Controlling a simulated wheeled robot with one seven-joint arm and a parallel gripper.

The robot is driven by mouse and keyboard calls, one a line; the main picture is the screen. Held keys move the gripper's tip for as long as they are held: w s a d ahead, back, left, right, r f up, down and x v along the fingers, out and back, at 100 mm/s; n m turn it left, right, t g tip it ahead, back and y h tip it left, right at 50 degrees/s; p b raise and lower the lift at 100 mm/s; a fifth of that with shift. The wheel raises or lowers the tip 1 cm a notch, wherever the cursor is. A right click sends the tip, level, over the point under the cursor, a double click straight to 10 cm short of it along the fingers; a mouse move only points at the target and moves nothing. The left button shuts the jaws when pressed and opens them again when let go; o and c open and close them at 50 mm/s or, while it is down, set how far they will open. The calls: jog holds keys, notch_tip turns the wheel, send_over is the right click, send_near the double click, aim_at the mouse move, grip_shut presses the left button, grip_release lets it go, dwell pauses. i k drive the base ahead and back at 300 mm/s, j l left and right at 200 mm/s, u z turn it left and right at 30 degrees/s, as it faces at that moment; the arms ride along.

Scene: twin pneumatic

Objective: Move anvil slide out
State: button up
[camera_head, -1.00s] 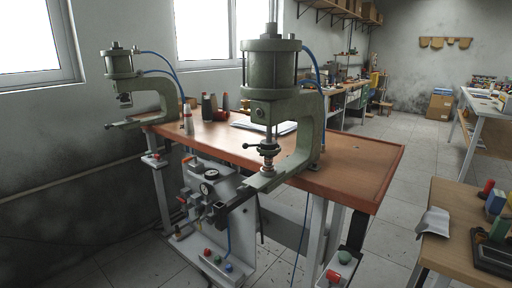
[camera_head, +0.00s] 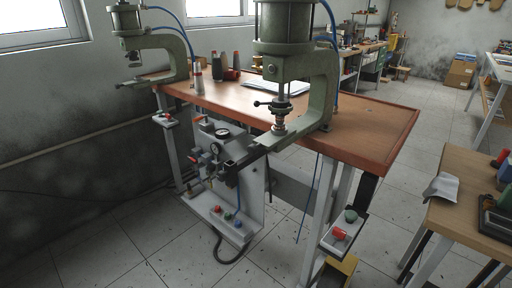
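Two green C-frame pneumatic presses stand on a wooden bench (camera_head: 375,125). I cannot tell how far the slide is drawn out. The far press has a similar dark bar (camera_head: 133,83) at its front. My gripper is not in view.
A control panel with gauge (camera_head: 222,133) and a base with buttons (camera_head: 222,218) stand under the bench. A small button box (camera_head: 342,232) is at the right leg. A wooden side table (camera_head: 470,190) is at the right. Grey floor (camera_head: 130,230) is open at the left front.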

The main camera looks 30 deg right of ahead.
aim_at(267, 141)
jog(key=i+j, duration=0.75)
jog(key=z, duration=0.05)
